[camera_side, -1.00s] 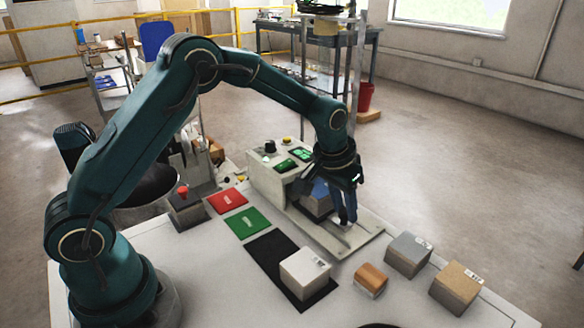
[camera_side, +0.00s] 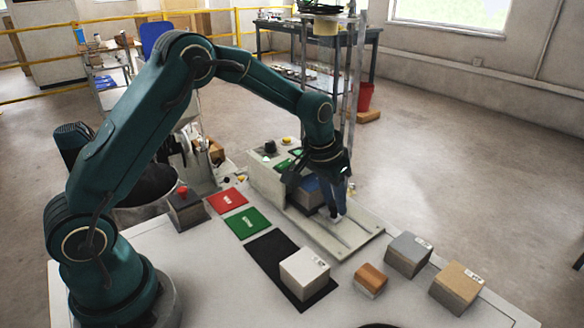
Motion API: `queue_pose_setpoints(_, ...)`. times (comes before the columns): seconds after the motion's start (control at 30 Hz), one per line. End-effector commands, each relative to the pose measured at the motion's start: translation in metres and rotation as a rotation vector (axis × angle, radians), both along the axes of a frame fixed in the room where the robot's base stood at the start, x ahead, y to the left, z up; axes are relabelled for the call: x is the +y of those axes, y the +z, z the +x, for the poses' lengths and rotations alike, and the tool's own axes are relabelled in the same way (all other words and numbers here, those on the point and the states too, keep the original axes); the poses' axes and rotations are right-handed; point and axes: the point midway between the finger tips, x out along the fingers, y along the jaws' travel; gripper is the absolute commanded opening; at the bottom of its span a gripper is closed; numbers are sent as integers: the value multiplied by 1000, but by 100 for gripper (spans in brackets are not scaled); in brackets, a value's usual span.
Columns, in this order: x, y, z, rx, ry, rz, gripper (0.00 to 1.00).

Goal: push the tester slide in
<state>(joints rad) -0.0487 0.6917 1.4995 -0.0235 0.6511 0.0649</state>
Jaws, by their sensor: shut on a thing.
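The tester (camera_side: 262,182) is a pale box with a control panel on top, in the middle of the side view. Its slide (camera_side: 318,228) lies low at the front, over a pale base plate with rails. A block with a blue top (camera_side: 308,188) sits on the slide at the tester's opening, partly hidden by my arm. My gripper (camera_side: 337,212) points down, shut on the front part of the slide, just right of the block. The gripped part itself is hidden by the fingers.
A white block (camera_side: 304,275) sits on a black mat (camera_side: 266,250). An orange block (camera_side: 370,280), a grey block (camera_side: 408,256) and a tan block (camera_side: 456,288) stand at the right. Red (camera_side: 227,201) and green (camera_side: 247,222) pads and a red-button box (camera_side: 186,212) lie left of the tester.

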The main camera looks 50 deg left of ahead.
Motion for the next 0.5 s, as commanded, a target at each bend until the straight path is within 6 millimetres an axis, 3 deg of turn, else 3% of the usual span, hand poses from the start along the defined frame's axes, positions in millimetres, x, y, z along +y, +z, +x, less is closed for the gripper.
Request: queue_pose_setpoints(0.5,23,1,1,-4,3,0,0)
